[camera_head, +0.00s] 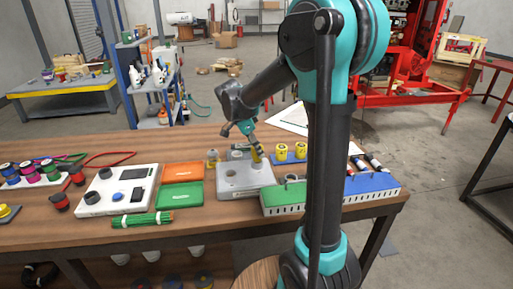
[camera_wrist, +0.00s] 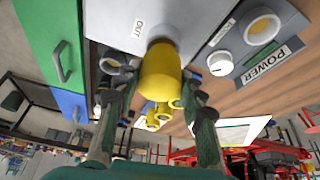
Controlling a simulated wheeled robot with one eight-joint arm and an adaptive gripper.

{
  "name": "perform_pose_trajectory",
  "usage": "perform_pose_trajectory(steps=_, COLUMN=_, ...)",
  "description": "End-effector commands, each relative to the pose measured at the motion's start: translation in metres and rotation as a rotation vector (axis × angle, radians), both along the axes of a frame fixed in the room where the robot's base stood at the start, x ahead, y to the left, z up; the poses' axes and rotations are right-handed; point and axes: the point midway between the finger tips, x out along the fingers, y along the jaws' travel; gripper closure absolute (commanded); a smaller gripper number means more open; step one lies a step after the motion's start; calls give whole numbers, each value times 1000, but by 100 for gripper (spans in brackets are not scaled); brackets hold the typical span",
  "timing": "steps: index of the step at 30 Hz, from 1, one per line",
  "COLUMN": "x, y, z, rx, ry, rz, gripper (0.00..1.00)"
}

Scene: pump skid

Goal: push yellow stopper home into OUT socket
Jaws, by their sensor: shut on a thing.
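The yellow stopper (camera_wrist: 160,70) is between the fingers of my gripper (camera_wrist: 155,92) in the wrist view, and the gripper is shut on it. The stopper's far end meets the pale grey face of the pump unit (camera_wrist: 112,18), beside the OUT label (camera_wrist: 138,28). The OUT socket is hidden behind the stopper, so I cannot tell how deep it sits. In the head view my gripper (camera_head: 255,147) is over the grey pump unit (camera_head: 235,190), with a sliver of the yellow stopper (camera_head: 257,157) showing.
A POWER label (camera_wrist: 268,63) and a white knob (camera_wrist: 220,63) are to the right in the wrist view. Yellow parts (camera_head: 281,149) stand behind the unit.

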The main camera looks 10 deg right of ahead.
Motion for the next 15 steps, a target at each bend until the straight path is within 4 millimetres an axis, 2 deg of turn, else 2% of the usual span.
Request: perform_pose_trajectory(steps=15, x=0, y=0, z=-9, rx=0, ry=0, rz=0, gripper=94)
